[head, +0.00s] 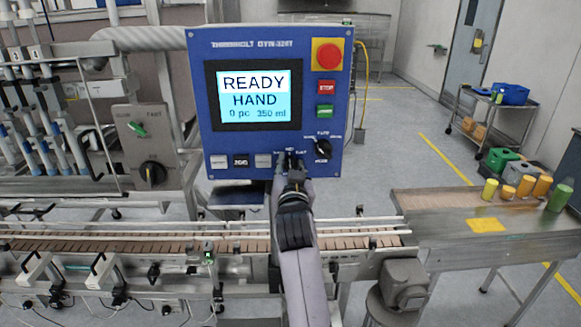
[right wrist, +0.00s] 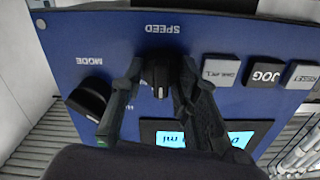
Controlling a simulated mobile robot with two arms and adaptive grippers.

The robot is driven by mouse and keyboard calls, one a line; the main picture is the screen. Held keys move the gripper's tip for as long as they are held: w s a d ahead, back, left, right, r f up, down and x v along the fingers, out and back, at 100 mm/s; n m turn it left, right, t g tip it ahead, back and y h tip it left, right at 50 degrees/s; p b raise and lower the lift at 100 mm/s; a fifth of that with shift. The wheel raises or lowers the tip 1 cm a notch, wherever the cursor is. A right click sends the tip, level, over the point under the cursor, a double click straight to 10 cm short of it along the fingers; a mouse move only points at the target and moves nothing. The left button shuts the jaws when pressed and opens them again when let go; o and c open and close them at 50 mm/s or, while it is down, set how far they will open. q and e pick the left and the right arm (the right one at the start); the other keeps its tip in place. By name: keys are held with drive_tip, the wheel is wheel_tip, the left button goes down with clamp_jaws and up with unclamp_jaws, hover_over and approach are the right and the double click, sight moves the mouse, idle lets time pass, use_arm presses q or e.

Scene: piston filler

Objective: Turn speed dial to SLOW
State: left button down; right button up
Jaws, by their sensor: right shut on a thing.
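The blue control panel (head: 226,60) faces me in the head view. My right gripper (head: 291,166) reaches up to its lower edge and covers the speed dial there. In the right wrist view, which is upside down, the black speed dial (right wrist: 160,72) sits beside the word SPEED. The fingers of my right gripper (right wrist: 161,85) are on either side of it, shut on it. The dial's white mark points down in that picture, toward the screen. The small position labels around the dial are too small or hidden to read surely. My left gripper is not in view.
The mode dial (head: 322,148) sits right of the speed dial, close to my gripper. Push buttons (head: 241,160) are on its left. The screen (head: 253,95) reads READY, HAND. A red emergency stop (head: 327,54) is above. A conveyor (head: 150,243) runs below the panel.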

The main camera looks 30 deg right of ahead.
drive_tip(key=shift+n, duration=0.3)
drive_tip(key=n, duration=0.4)
drive_tip(key=shift+a+n, duration=0.1)
drive_tip(key=shift+n, duration=1.9)
drive_tip(key=o, duration=0.9)
drive_tip(key=shift+w, duration=0.15)
drive_tip(key=v, duration=1.2)
